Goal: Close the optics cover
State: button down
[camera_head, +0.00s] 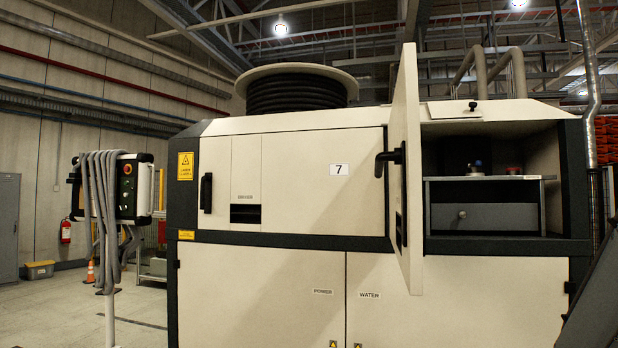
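The optics cover (407,110) seems to be the cream hinged door on the right half of the machine. It stands open, swung out toward me and seen almost edge-on. A black handle (390,160) sticks out from its left face. My gripper is not in view.
The cream machine (290,185) has a shut left door with a black handle (207,192), and shut lower doors marked POWER and WATER. A control box (123,187) draped with grey hoses stands at left. A dark sloping part fills the lower right corner. Floor shows at left.

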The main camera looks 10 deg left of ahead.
aim_at(407, 220)
jog(key=u, duration=0.4)
jog(key=i, duration=1)
